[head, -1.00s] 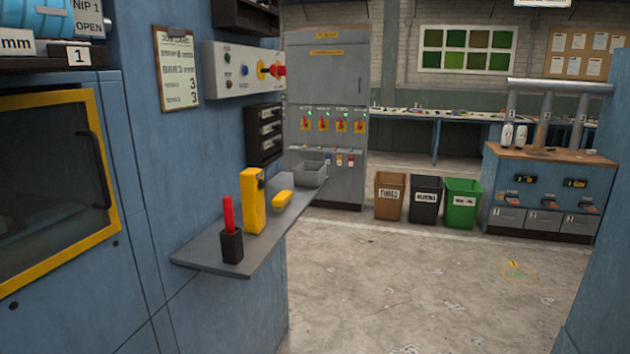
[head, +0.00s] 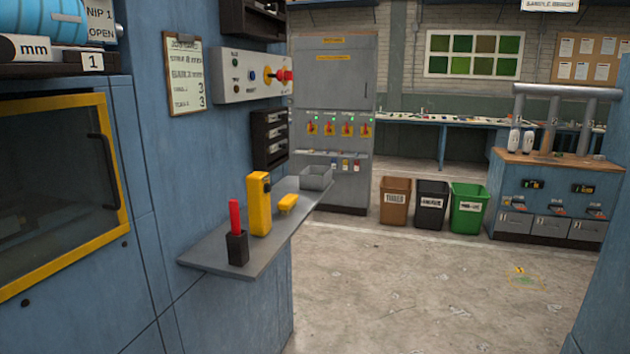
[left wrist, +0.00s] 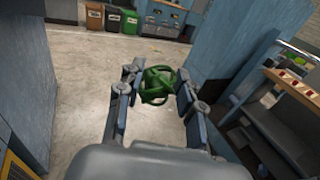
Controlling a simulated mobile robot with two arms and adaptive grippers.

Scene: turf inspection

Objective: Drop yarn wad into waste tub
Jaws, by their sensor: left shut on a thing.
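The yarn wad, a tangled ball of thick green strands (left wrist: 158,85), is between the fingers of my left gripper (left wrist: 157,88) in the left wrist view. The gripper is shut on it, above the floor. Three floor bins stand at the far wall in the head view: a brown bin (head: 395,213), a black bin (head: 430,216) and a green bin (head: 467,219). Their labels are too small to read surely. The bins also show at the top of the left wrist view, well beyond the gripper. Neither gripper shows in the head view.
A blue machine with a grey shelf (head: 215,258) is at left; the shelf holds a yellow device (head: 259,205), a black cup with a red stick, and a grey tray. A grey cabinet (head: 335,80) and blue bench (head: 550,200) flank the bins.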

